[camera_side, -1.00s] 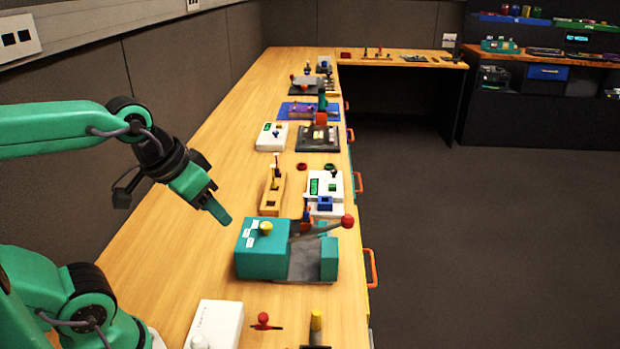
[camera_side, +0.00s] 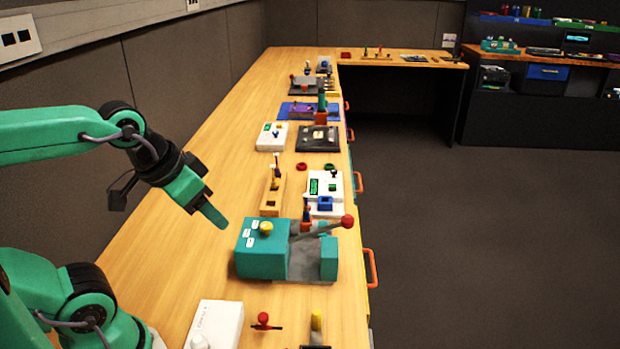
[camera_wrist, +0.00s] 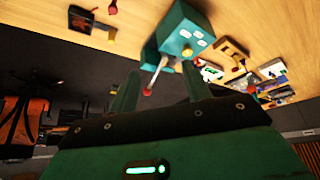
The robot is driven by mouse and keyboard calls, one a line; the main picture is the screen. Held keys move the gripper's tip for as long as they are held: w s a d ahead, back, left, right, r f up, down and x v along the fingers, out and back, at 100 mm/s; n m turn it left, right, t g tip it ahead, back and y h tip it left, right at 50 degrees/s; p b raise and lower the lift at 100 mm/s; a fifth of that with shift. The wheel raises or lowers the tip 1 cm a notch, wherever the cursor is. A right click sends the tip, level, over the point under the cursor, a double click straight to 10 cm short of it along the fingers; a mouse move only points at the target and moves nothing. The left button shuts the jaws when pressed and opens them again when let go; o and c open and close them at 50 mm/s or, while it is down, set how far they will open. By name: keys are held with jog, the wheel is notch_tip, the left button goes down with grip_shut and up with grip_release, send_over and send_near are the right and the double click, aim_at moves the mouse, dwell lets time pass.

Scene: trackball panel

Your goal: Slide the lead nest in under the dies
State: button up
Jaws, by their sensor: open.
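A teal bench press (camera_side: 262,255) stands on the wooden bench, with a yellow knob (camera_side: 265,228) on its block. A lever ending in a red ball (camera_side: 347,221) slants over its grey bed (camera_side: 305,262). I cannot make out the lead nest or the dies separately. The press also shows in the wrist view (camera_wrist: 178,28), ahead of the fingers, with the red ball (camera_wrist: 147,92) between them. My gripper (camera_side: 214,212) is open and empty, above the bench to the left of the press and apart from it. Both fingers show in the wrist view (camera_wrist: 158,88).
A white box (camera_side: 216,325) and a small red-knobbed part (camera_side: 263,320) lie in front of the press. Behind it are a wooden block (camera_side: 271,195) and a white panel (camera_side: 326,186). Orange drawer handles (camera_side: 371,267) line the right edge. The bench left of the press is clear.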

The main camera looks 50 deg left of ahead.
jog(key=shift+w+r, duration=0.1)
jog(key=shift+w, duration=0.1)
jog(key=c, duration=0.9)
jog(key=shift+w+a+r, duration=0.1)
jog(key=shift+w, duration=0.15)
grip_shut()
jog(key=w+a+n, duration=0.1)
jog(key=w+a, duration=0.1)
jog(key=w, duration=0.7)
jog(key=w+a+n, duration=0.1)
jog(key=w+a, duration=0.2)
jog(key=w, duration=0.6)
jog(key=w+a+f+n+g, duration=0.1)
jog(key=w+a+f, duration=0.6)
jog(key=w+f, duration=0.4)
jog(key=w, duration=0.3)
jog(key=shift+a+f+n+g+y, duration=0.15)
jog(key=shift+f+n+g+y, duration=0.15)
jog(key=shift+f+g+y, duration=0.1)
